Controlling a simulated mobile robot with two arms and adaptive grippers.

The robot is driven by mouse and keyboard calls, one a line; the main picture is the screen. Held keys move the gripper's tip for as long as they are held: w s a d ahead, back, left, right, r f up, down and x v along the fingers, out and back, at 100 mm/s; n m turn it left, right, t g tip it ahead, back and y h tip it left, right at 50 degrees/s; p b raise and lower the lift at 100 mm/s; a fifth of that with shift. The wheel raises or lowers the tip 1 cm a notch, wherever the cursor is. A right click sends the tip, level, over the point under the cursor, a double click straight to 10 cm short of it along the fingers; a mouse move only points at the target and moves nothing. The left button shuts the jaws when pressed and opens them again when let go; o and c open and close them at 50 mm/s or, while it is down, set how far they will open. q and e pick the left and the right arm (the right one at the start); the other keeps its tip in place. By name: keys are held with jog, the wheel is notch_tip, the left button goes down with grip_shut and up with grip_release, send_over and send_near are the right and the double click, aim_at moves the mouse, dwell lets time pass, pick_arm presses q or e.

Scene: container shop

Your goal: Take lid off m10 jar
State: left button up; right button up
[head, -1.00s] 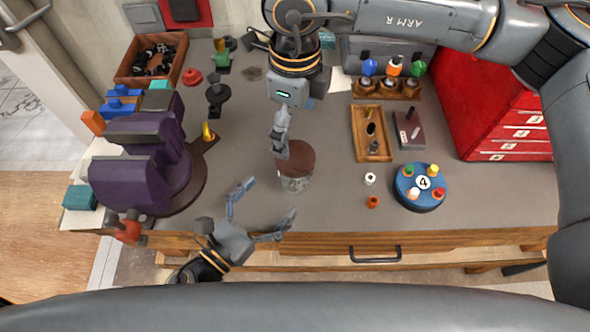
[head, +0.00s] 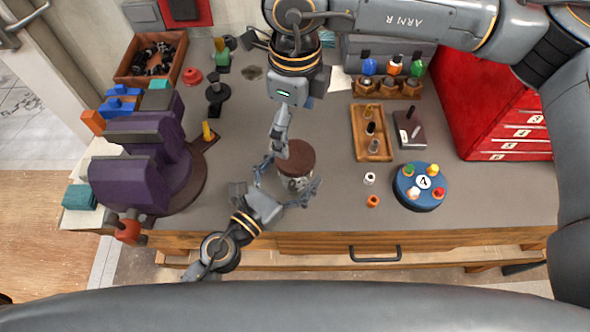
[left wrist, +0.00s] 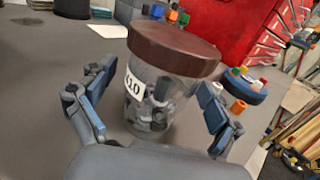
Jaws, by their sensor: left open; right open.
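The m10 jar (head: 294,184) is clear, holds grey metal pieces, and stands upright on the bench. Its brown lid (head: 296,157) is on top. In the left wrist view the jar (left wrist: 150,108) shows a white label ending in "10", under the lid (left wrist: 172,47). My left gripper (head: 288,183) is open, its fingers on either side of the jar body below the lid; in the left wrist view gaps show between fingers and jar. My right gripper (head: 280,150) is above, pointing down at the lid's left edge; whether it touches is unclear.
A purple vise (head: 140,165) stands left. To the right are a wooden tray (head: 358,115), a round blue holder (head: 418,205) marked 4, small white (head: 369,178) and orange (head: 373,201) rings, and a red drawer cabinet (head: 480,80). The bench is clear between vise and jar.

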aim_at(296, 155)
pick_arm(q)
grip_shut()
pick_arm(e)
jog(key=m, duration=0.5)
jog(key=shift+m, duration=0.4)
jog(key=m, duration=0.5)
jog(key=shift+m, duration=0.3)
jog(key=m, duration=0.5)
jog(key=shift+m, duration=0.3)
jog(key=m, duration=0.5)
jog(key=shift+m, duration=0.3)
jog(key=shift+f, duration=4)
jog(key=shift+c, duration=0.5)
